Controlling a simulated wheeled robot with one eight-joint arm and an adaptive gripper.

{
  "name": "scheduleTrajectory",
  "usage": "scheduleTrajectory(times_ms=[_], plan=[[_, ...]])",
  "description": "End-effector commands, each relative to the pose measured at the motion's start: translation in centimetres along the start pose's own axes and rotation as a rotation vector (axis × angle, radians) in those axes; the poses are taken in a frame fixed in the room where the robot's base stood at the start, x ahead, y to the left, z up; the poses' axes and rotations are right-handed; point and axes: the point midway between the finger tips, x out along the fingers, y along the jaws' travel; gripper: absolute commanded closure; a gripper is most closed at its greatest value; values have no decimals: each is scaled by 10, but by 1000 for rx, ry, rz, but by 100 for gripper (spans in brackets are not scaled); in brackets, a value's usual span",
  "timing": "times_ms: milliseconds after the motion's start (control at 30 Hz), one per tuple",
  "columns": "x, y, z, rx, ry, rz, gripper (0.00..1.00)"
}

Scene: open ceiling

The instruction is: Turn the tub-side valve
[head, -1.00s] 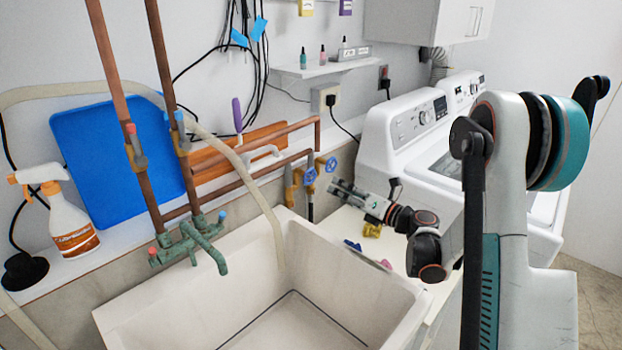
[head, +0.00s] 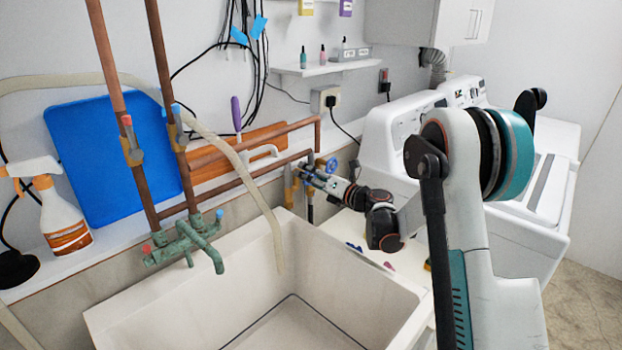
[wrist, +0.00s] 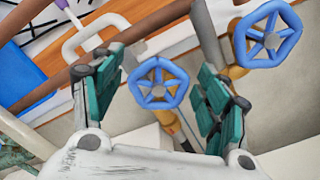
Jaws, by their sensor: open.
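Two blue handwheel valves sit on pipes at the wall beside the tub. In the wrist view the left, tub-side valve (wrist: 159,83) shows whole between the two teal-padded fingers of my gripper (wrist: 161,68). The gripper is open, with visible space on both sides of the wheel; I cannot tell the remaining depth to it. The other valve (wrist: 268,33) is up and to the right, outside the right finger. In the head view my gripper (head: 312,173) covers the tub-side valve, while the other valve (head: 331,165) shows just right of the fingers.
The white tub (head: 115,320) lies below and left of the gripper. Copper pipes (head: 235,178) run along the wall, and a pale hose (head: 262,195) hangs into the tub. The green faucet (head: 190,240) is further left. White washing machines (head: 390,150) stand behind my arm.

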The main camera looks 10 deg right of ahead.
Motion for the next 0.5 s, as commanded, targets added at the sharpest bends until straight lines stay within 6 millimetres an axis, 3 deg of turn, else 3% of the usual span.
scheduleTrajectory(times_ms=[167,367,500], plan=[[0,0,0,0,0,0,32],[0,0,0,0,0,0,75],[0,0,0,0,0,0,76]])
